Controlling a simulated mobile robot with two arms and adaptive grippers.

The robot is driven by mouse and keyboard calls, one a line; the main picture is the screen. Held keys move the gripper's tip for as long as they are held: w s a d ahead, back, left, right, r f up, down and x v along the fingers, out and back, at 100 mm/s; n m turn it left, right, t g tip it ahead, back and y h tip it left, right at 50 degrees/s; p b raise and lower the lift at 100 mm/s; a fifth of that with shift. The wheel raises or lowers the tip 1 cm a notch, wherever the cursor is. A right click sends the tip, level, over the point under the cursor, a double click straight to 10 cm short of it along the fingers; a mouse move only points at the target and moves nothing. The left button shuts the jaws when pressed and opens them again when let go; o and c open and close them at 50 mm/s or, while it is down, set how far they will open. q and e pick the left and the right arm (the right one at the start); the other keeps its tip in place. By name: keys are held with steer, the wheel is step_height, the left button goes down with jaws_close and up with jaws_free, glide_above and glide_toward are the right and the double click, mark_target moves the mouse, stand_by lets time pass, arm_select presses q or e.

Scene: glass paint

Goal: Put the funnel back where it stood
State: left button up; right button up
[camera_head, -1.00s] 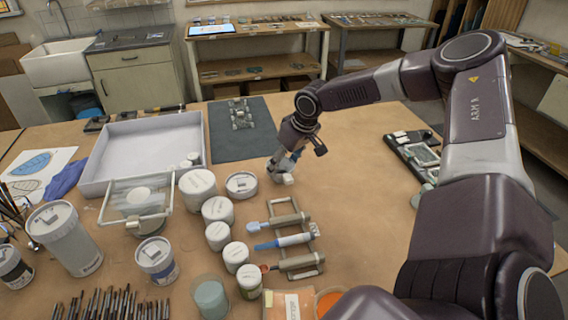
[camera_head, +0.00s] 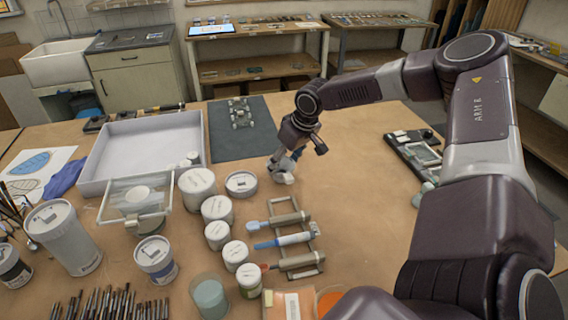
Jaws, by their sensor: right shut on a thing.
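My right gripper (camera_head: 283,168) is low over the bare tabletop, just right of a round lidded white tub (camera_head: 241,184) and in front of the dark mat. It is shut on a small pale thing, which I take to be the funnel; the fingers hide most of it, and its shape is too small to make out. I cannot tell whether it touches the table. My left gripper is not in view.
A rack of tools (camera_head: 290,238) lies in front of the gripper. Several white tubs stand to its left, beside a large white tray (camera_head: 140,150). The dark mat (camera_head: 240,145) is behind.

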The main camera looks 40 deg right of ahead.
steer(key=shift+f+b, duration=0.4)
steer(key=shift+b, duration=0.4)
stand_by(1.5)
steer(key=o, duration=1.2)
steer(key=shift+o, duration=0.6)
steer(key=o, duration=0.5)
step_height(320, 180, up, 7)
steer(key=p, duration=0.4)
